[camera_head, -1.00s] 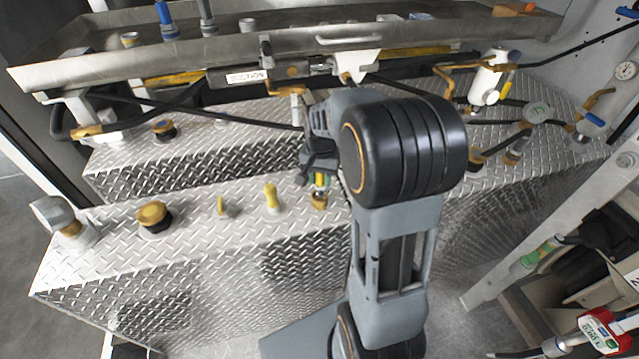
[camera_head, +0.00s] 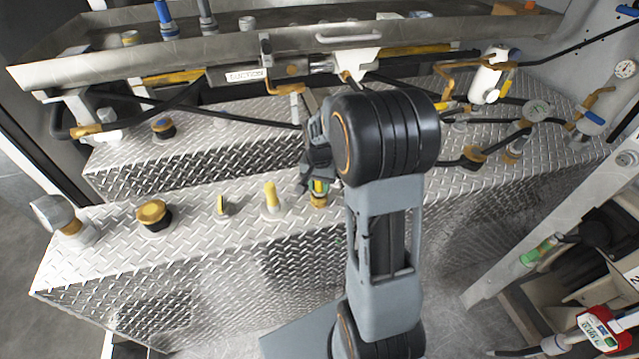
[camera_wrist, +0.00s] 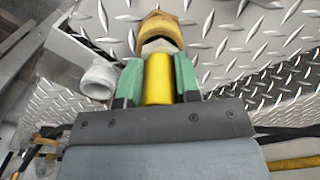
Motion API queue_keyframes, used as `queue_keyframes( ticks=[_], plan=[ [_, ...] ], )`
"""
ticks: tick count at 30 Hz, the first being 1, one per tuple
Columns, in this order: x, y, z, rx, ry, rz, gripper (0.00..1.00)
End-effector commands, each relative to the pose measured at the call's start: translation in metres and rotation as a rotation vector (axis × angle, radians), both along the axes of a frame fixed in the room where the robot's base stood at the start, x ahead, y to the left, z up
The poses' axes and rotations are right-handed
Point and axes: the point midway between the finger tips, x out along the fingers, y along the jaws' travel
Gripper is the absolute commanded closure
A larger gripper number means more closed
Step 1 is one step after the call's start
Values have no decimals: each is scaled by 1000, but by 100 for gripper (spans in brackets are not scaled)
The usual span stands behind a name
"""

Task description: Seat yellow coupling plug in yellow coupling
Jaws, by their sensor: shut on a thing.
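My gripper (camera_head: 318,184) is shut on the yellow plug, on the near deck at the middle of the head view. In the wrist view the yellow plug (camera_wrist: 158,80) sits between the two green finger pads of my gripper (camera_wrist: 158,72). A brass-yellow coupling (camera_head: 318,201) stands on the deck directly below the fingers. It also shows in the wrist view (camera_wrist: 160,27) in line with the plug, with a pale part between them. The plug's end and the coupling's mouth are hidden, so I cannot tell how deep the plug sits.
A raised tread-plate step (camera_head: 200,160) lies behind. Hoses and a metal tray (camera_head: 240,47) run above. A white fitting (camera_wrist: 98,78) is close left in the wrist view.

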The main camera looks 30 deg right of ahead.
Motion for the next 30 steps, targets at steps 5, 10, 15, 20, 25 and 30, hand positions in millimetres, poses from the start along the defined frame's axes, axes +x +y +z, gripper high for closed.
queue_keyframes(
  ticks=[5, 10, 15, 20, 25, 30],
  plan=[
    [0, 0, -2, 1, 1, 0, 57],
    [0, 0, -2, 1, 1, 0, 44],
    [0, 0, -1, 1, 1, 0, 44],
    [0, 0, 8, 0, -1, 0, 44],
    [0, 0, 36, -1, -4, 0, 44],
    [1, 0, 70, -1, -4, 0, 44]
  ],
)
